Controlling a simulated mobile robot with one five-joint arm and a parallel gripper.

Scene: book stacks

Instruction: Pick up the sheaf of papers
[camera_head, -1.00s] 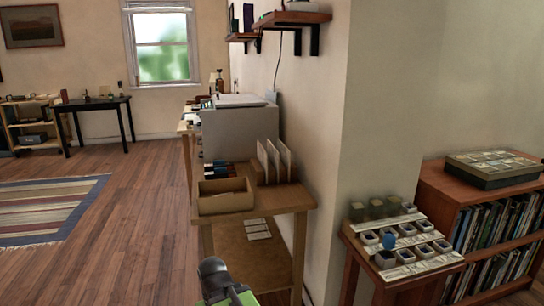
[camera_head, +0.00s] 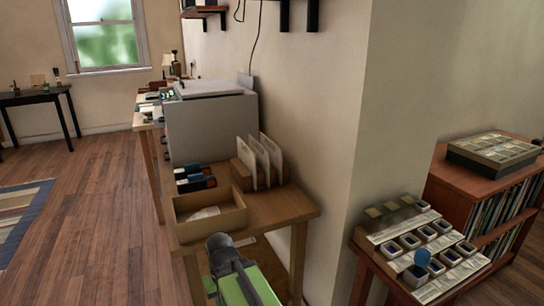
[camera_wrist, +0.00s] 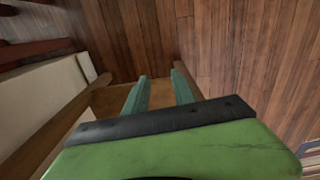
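I cannot tell for certain which item is the sheaf of papers. A white paper-like thing (camera_head: 205,213) lies in an open wooden tray (camera_head: 210,226) on a small wooden table (camera_head: 282,207). Several thin white sheets or panels (camera_head: 262,160) stand upright in a wooden holder behind the tray. My gripper (camera_wrist: 160,75) shows in the wrist view with its two teal fingers apart and nothing between them. In the head view my green and dark arm end is low in front of the table, with the fingers hidden.
A sloped rack of small cups (camera_head: 420,246) and a bookcase (camera_head: 480,185) stand at the right. Wooden floor (camera_head: 95,215) is clear at left.

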